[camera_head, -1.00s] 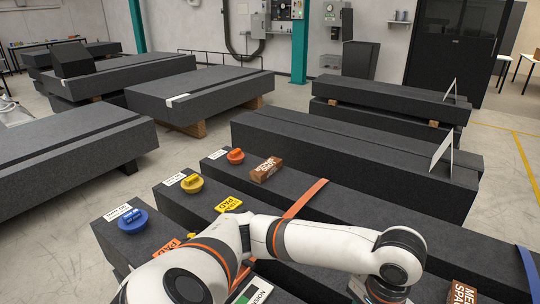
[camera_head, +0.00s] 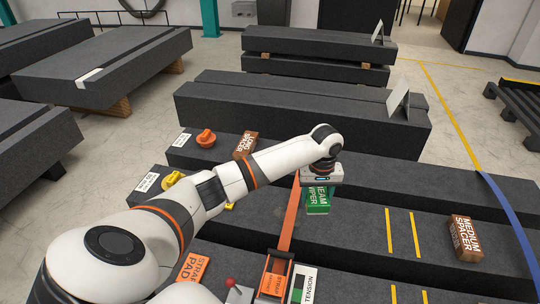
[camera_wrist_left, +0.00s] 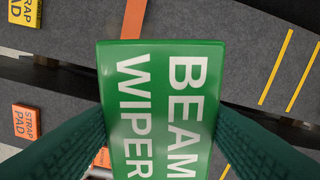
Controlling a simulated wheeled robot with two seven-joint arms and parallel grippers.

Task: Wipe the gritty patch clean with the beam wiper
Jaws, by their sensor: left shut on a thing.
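My left gripper (camera_head: 318,182) is shut on the green beam wiper (camera_head: 317,201), with white lettering, over the dark beam just right of an orange strap (camera_head: 291,213). In the left wrist view the wiper (camera_wrist_left: 165,65) fills the middle, between the two dark fingers of the gripper (camera_wrist_left: 165,115). Its underside is hidden, and I cannot tell whether it touches the beam. I cannot make out a gritty patch in either view. My right gripper is not in view.
A brown medium spacer (camera_head: 466,238) and yellow line marks (camera_head: 389,231) lie to the right. A brown long spacer (camera_head: 245,145) and an orange knob (camera_head: 206,138) are to the left. A ratchet (camera_head: 274,276) stands on the strap in front. A blue strap (camera_head: 513,212) crosses the far right.

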